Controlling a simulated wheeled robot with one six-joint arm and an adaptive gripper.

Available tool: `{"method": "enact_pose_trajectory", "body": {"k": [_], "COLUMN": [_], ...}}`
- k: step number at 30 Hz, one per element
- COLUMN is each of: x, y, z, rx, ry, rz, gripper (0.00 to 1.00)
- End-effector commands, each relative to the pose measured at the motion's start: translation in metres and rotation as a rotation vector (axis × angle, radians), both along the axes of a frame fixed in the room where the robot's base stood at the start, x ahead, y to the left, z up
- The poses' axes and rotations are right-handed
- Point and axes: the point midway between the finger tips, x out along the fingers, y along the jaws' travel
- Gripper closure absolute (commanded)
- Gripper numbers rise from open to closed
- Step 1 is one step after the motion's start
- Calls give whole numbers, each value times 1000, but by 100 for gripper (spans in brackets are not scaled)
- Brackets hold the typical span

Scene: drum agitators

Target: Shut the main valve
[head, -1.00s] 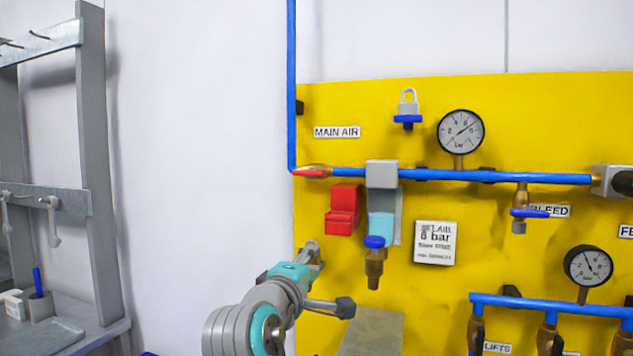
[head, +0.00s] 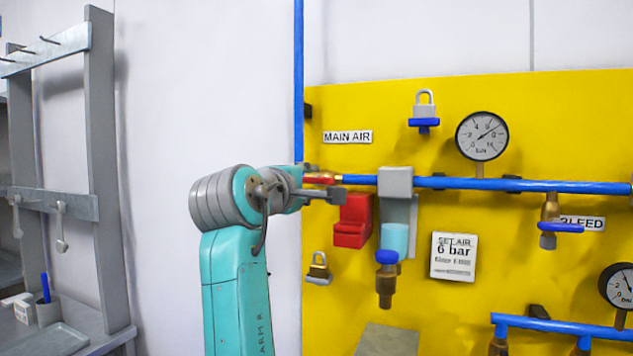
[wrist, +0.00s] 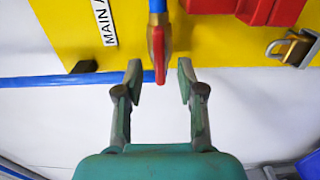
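The main valve's red lever (head: 322,180) is on the blue air line under the MAIN AIR label (head: 348,137). In the wrist view the lever (wrist: 159,60) hangs from a brass body (wrist: 160,34) and lies in line with the blue pipe leading to it. My gripper (wrist: 159,68) is open, with one finger on each side of the lever's end and a visible gap on both sides. In the head view my gripper (head: 318,183) partly covers the valve.
A red block (head: 353,222) and a grey regulator unit (head: 395,183) are right of the valve. A brass padlock (head: 318,270) hangs below. A gauge (head: 482,136) and a blue-handled bleed valve (head: 560,228) are further right. Bare white wall is to the left.

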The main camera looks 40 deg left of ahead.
Motion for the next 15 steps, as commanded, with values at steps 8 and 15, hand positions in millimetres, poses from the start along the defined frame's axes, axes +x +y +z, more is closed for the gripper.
{"method": "enact_pose_trajectory", "body": {"k": [8, 15], "x": [35, 42], "y": [8, 10], "z": [1, 0], "rx": [0, 1], "ry": [0, 0], "rz": [0, 1], "gripper": [61, 61]}}
